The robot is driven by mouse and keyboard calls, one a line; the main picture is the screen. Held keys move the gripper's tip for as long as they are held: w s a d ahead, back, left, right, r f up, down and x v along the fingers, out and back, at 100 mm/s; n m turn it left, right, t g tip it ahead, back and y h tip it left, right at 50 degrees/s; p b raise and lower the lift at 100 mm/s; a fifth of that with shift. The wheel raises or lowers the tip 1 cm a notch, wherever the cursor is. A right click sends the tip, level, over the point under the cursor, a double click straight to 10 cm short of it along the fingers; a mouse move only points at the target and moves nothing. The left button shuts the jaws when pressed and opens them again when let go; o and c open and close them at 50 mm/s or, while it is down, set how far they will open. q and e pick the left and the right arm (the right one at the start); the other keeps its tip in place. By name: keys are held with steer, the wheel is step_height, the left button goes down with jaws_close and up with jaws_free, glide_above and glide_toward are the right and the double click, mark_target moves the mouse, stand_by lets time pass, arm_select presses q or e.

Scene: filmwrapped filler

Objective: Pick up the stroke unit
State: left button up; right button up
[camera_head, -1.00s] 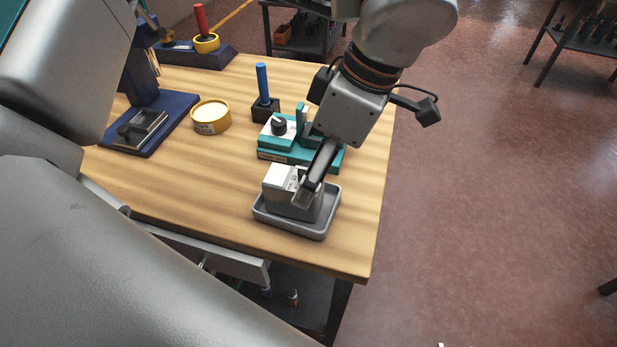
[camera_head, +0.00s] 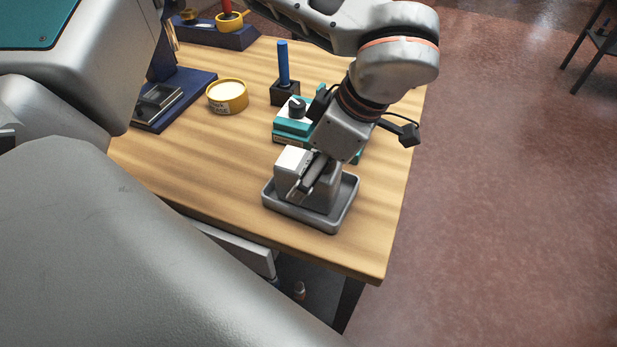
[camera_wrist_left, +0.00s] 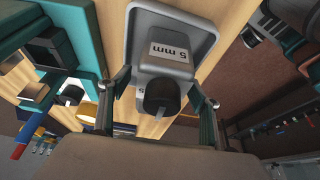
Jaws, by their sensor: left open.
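The stroke unit (camera_head: 287,181) is a grey block with a white top face, standing in a shallow grey tray (camera_head: 297,216) near the table's front right corner. In the left wrist view the unit (camera_wrist_left: 167,68) shows a "5 mm" label and a black knob (camera_wrist_left: 161,97). My left gripper (camera_head: 312,182) is at the unit, and its arm hides the unit's right part. In the left wrist view the open fingers of this gripper (camera_wrist_left: 160,90) stand on either side of the unit; whether they touch it I cannot tell. My right gripper is not in view.
A teal fixture (camera_head: 290,124) with a black knob stands just behind the tray, close to my left wrist. A blue rod in a black block (camera_head: 284,90), a yellow round container (camera_head: 227,97) and a dark blue stand (camera_head: 175,105) are farther back. The table's front left is clear.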

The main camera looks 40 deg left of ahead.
arm_select(q)
steer(key=shift+a+f, duration=0.15)
steer(key=shift+f, duration=0.25)
steer(key=c, duration=1.7)
steer(key=shift+o, duration=0.2)
steer(key=shift+r, duration=0.2)
